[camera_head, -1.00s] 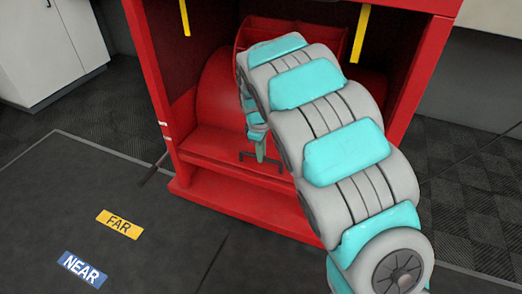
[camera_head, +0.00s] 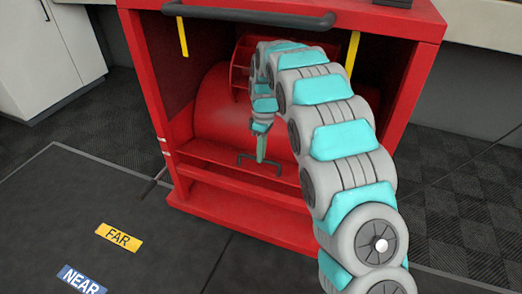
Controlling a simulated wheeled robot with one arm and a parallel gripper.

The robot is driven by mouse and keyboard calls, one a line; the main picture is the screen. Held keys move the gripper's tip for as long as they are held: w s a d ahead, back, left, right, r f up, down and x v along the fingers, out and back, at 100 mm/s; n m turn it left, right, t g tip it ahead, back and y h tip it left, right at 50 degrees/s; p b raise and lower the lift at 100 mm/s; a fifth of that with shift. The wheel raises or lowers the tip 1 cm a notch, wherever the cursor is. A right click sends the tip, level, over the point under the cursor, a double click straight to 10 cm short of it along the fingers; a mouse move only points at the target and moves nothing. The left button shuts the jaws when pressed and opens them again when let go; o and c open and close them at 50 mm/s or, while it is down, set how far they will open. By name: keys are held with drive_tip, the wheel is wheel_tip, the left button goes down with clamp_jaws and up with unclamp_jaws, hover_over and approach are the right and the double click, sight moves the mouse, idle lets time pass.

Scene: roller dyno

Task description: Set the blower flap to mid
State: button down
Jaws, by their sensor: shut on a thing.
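The blower is a red open-fronted cabinet (camera_head: 420,80) with a rounded red drum housing (camera_head: 212,108) inside. Low across its front is a red flap (camera_head: 205,152) with a black bar handle (camera_head: 246,161). The flap stands tilted, with a dark gap between its lower edge and the sill. My gripper (camera_head: 261,155) reaches down into the cabinet and is shut on the black handle. My arm hides the right part of the flap and housing.
A yellow FAR label (camera_head: 118,237) and a blue NEAR label (camera_head: 80,281) lie on the dark floor mat at left. A black bar (camera_head: 250,17) crosses the cabinet's top front. A white cabinet (camera_head: 45,50) stands at back left.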

drive_tip(key=c, duration=0.8)
unclamp_jaws()
drive_tip(key=shift+c, duration=0.2)
drive_tip(key=shift+r, duration=0.1)
drive_tip(key=shift+r, duration=0.3)
wheel_tip(320, 180, up, 3)
drive_tip(key=shift+a+r+p, duration=0.1)
drive_tip(key=shift+r+p, duration=0.05)
drive_tip(key=shift+p, duration=0.45)
drive_tip(key=shift+s+f+b, duration=0.3)
drive_tip(key=shift+s+b, duration=0.1)
drive_tip(key=shift+s, duration=0.05)
drive_tip(key=s+d+b, duration=0.1)
drive_tip(key=s+d, duration=0.1)
drive_tip(key=s, duration=0.5)
drive_tip(key=s+d+r+b, duration=0.1)
drive_tip(key=s+d+b, duration=0.1)
drive_tip(key=s, duration=0.5)
drive_tip(key=shift+s+r, duration=0.3)
drive_tip(key=shift+d, duration=0.1)
